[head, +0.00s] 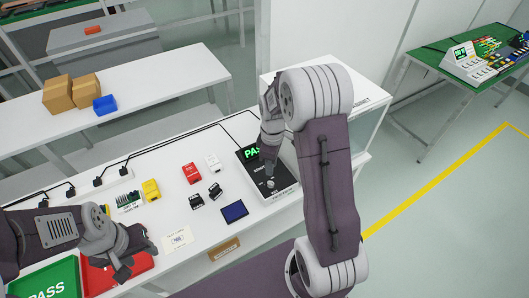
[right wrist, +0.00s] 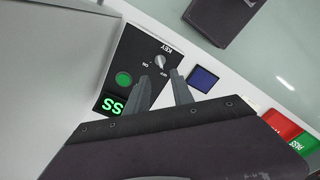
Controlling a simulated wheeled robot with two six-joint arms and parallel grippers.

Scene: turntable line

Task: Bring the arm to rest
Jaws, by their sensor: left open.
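My right gripper (head: 269,155) is over the black tester box (head: 284,190), with its arm reaching in from the right. In the right wrist view its two fingers (right wrist: 160,77) are apart, with their tips close to the key knob (right wrist: 159,61); I cannot tell whether they touch it. The box also shows a round green button (right wrist: 123,78) and a lit green display (right wrist: 112,105) reading PASS in the head view.
The white bench holds a dark blue square part (head: 235,211), a red part (head: 192,173), a white part (head: 213,163), two black parts and yellow parts (head: 151,190). A green PASS tray (head: 50,280) is at the lower left. Cartons (head: 57,95) stand on the rear bench.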

